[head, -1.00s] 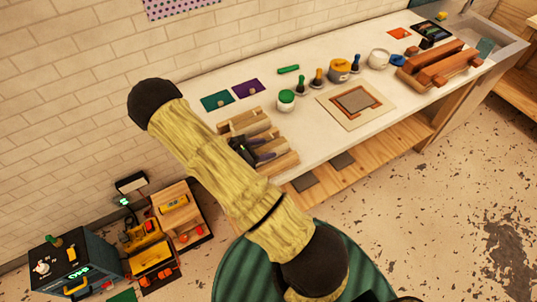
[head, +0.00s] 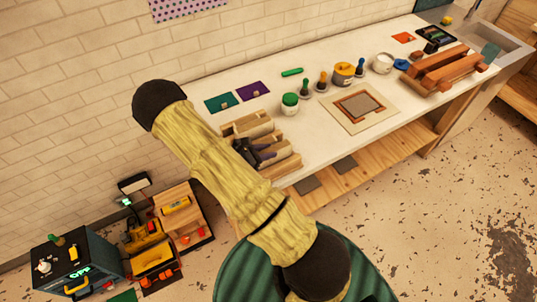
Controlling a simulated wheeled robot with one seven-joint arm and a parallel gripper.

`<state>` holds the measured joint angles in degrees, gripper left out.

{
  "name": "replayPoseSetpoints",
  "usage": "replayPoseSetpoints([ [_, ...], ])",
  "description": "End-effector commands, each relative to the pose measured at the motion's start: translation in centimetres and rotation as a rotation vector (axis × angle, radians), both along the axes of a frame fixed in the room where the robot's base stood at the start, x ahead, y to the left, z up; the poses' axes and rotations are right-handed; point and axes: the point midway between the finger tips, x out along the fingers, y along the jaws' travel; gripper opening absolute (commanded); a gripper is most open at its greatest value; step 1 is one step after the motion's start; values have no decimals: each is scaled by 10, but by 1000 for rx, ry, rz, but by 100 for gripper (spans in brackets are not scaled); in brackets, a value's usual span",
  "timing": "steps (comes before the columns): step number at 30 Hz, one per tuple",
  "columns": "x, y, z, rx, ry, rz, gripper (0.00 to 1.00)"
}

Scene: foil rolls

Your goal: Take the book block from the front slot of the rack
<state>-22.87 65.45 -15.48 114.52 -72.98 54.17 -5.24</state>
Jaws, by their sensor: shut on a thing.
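The wooden rack (head: 286,164) stands at the near left end of the white worktop, with several slots side by side. My gripper (head: 264,153), black with narrow purple parts, is low over the rack's middle and front part. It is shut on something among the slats. What it grips is mostly hidden by the gripper and my arm, so I cannot make out the book block's outline or whether it is still seated in the front slot.
Teal (head: 219,102) and purple (head: 253,90) sheets lie behind. A wooden press (head: 447,70) stands farther right.

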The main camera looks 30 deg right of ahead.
Motion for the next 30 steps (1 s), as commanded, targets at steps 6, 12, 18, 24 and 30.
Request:
replayPoseSetpoints([
  [6,1,0,13,-1,-4,-1,0],
  [12,1,0,40,-1,-5,0,0],
  [18,0,0,72,0,-5,-1,0],
  [24,0,0,94,-1,-3,0,0],
  [30,0,0,100,-1,0,-1,0],
])
